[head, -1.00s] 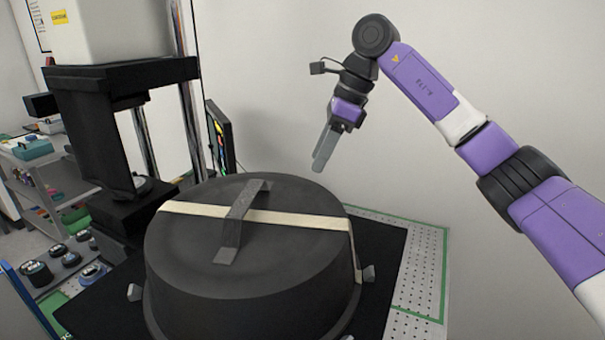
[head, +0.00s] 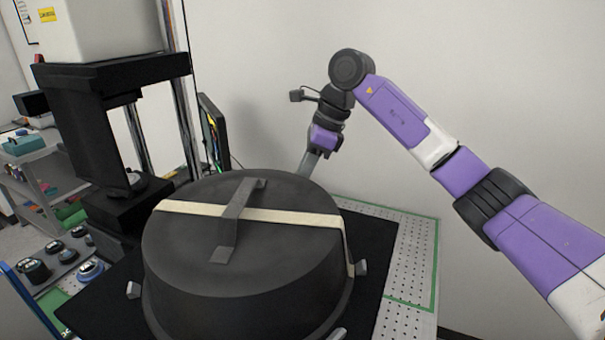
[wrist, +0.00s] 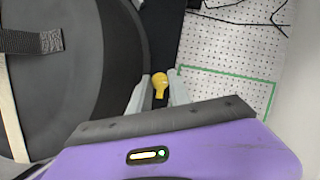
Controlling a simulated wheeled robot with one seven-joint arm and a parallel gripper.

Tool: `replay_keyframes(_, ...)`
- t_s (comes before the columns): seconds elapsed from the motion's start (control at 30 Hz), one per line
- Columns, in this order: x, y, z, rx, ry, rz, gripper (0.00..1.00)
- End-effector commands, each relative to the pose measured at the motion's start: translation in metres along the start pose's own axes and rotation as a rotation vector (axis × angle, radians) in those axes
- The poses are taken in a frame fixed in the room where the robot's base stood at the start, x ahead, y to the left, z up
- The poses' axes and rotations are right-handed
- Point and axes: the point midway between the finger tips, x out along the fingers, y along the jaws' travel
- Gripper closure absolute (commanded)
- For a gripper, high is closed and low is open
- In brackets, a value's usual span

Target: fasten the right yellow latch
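A yellow latch (wrist: 159,84) with a rounded head shows in the wrist view, beside the rim of a large round black cover. In the head view this latch is hidden behind the cover (head: 200,262). My gripper (wrist: 160,77) is open, with one grey finger on each side of the latch. I cannot tell whether either finger touches it. In the head view my gripper (head: 308,166) points down at the far side of the cover, its fingertips partly hidden by the cover's edge.
A dark handle (head: 236,220) and a cream strap (head: 290,215) cross the cover's top. Small grey tabs (head: 361,267) stand around its base. A perforated plate (head: 408,270) lies at the right. A tall black instrument (head: 88,130) and a monitor (head: 211,130) stand at the left.

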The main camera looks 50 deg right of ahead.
Motion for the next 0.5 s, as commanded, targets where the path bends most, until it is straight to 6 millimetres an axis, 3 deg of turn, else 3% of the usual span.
replay_keyframes(0.5,0.0025,0.0008,-0.0013,0.074,0.002,-0.034,1.00)
